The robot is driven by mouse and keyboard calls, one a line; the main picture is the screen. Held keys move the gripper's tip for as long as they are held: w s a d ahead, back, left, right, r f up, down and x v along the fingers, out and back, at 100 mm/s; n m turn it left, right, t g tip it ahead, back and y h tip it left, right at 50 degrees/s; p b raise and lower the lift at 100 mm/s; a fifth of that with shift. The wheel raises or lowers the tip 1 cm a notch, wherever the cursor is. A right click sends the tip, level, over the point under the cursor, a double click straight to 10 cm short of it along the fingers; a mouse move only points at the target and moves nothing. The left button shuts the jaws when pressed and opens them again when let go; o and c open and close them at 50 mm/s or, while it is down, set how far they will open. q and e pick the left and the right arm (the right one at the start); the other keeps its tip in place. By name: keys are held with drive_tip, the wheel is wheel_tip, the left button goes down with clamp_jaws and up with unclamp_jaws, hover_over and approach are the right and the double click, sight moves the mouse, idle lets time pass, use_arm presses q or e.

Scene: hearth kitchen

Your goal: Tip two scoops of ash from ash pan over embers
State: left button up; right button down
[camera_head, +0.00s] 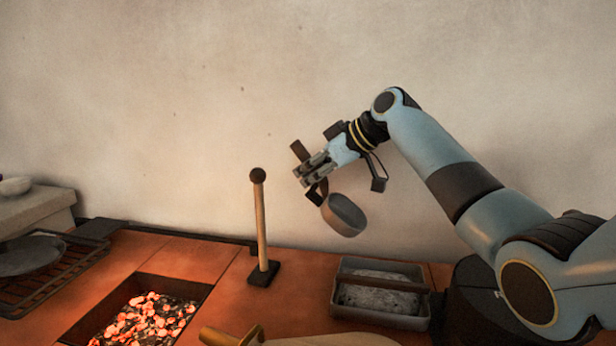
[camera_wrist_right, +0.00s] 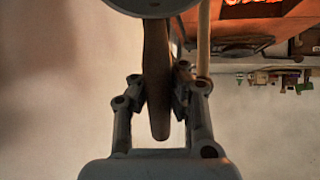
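My right gripper (camera_head: 312,174) is raised above the counter and shut on the handle of a scoop (camera_head: 345,216). The scoop's round grey bowl hangs below the gripper, tilted; I cannot tell whether ash is in it. In the right wrist view the fingers (camera_wrist_right: 162,98) close around the scoop's brown handle (camera_wrist_right: 157,75). The ash pan (camera_head: 424,322), a grey rectangular tray with a dark crossbar, holds grey ash below and right of the scoop. Glowing embers (camera_head: 145,318) lie in a sunken pit at lower left. My left gripper is not in view.
An upright wooden rod with a dark knob (camera_head: 260,225) stands on a square base between embers and ash pan. A wooden handled object (camera_head: 235,336) shows at the front edge. A dark rack (camera_head: 45,285) with a dark pan (camera_head: 30,255) is at left. A plain wall stands behind.

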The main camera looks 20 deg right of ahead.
sight(320, 202)
drive_tip(key=shift+s+d+f+b, duration=0.1)
drive_tip(key=shift+f+b, duration=1.35)
drive_tip(key=shift+f, duration=0.45)
drive_tip(key=shift+s+d+f+b, duration=0.1)
drive_tip(key=shift+f+b, duration=1.35)
drive_tip(key=shift+f, duration=0.45)
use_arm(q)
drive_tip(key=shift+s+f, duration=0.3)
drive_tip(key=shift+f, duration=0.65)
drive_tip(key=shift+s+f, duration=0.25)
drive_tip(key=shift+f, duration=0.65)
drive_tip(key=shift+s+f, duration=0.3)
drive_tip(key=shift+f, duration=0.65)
use_arm(e)
drive_tip(key=shift+s+d+f, duration=0.45)
drive_tip(key=shift+s+d, duration=0.35)
drive_tip(key=shift+d, duration=0.1)
drive_tip(key=shift+s+d+f, duration=0.4)
drive_tip(key=shift+s+d, duration=0.45)
drive_tip(key=shift+d, duration=0.05)
drive_tip(key=shift+s+d+f, duration=0.45)
drive_tip(key=shift+s+d, duration=0.35)
drive_tip(key=shift+d, duration=0.1)
use_arm(q)
drive_tip(key=shift+p, duration=0.3)
